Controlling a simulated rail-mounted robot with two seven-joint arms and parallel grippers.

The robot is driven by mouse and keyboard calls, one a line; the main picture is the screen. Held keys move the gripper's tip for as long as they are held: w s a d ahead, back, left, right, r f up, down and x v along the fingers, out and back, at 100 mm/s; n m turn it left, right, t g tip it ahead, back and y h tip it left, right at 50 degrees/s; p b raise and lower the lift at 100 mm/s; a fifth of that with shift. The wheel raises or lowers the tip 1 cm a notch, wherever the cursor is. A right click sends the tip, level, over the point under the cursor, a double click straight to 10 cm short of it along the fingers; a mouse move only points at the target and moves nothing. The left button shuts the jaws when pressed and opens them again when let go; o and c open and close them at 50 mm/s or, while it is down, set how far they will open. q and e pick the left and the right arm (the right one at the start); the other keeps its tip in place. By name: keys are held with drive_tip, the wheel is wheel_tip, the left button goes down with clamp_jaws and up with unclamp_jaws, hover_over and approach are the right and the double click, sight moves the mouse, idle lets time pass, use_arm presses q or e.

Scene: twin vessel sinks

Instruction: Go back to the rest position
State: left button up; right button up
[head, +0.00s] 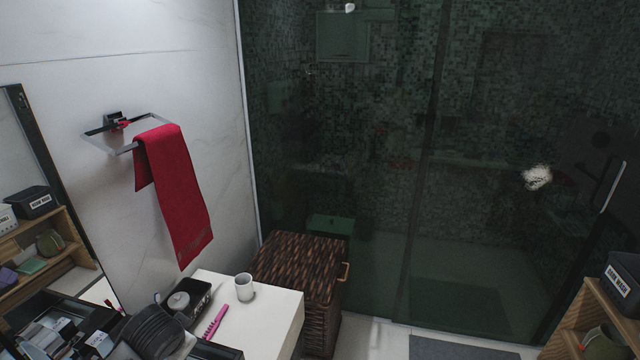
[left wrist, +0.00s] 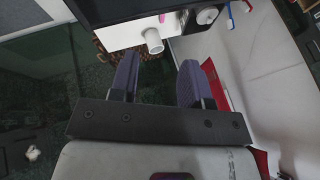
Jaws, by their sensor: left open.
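My left gripper (left wrist: 160,75) shows in the left wrist view, with its two dark purple fingers apart and nothing visible held between them. Beyond the fingers lie the white counter (left wrist: 122,32) and a white cup (left wrist: 153,40), apart from the gripper. The red towel (left wrist: 218,88) shows partly behind the right-hand finger. I cannot make out either gripper in the head view, and my right gripper is in neither view.
In the head view, the red towel (head: 178,190) hangs from a wall-mounted metal ring (head: 95,138). The cup (head: 245,289) and a pink comb-like item (head: 216,321) are on the counter (head: 278,303). A wicker basket (head: 300,262) stands beside it, before the dark glass shower wall (head: 385,200).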

use_arm(q)
drive_tip(key=s+d+r+m+t, duration=0.1)
drive_tip(key=d+r+t, duration=0.2)
drive_tip(key=d+r, duration=0.2)
drive_tip(key=s+d+t+h, duration=0.1)
drive_tip(key=s+d+t, duration=0.15)
drive_tip(key=s, duration=0.55)
drive_tip(key=s+d+f+n+g, duration=0.1)
drive_tip(key=s+f+g, duration=0.2)
drive_tip(key=s+f, duration=0.55)
drive_tip(key=s+f+n+g+h+p, duration=0.15)
drive_tip(key=s+f, duration=0.45)
drive_tip(key=s, duration=0.6)
drive_tip(key=s+d+f+n+g+b, duration=0.15)
drive_tip(key=s+f+g, duration=0.25)
drive_tip(key=s+f, duration=0.45)
wheel_tip(320, 180, up, 30)
drive_tip(key=p, duration=2.9)
drive_tip(key=shift+s+a+r+t+p, duration=0.15)
drive_tip(key=shift+s+a+t+p, duration=0.15)
drive_tip(key=shift+a, duration=0.15)
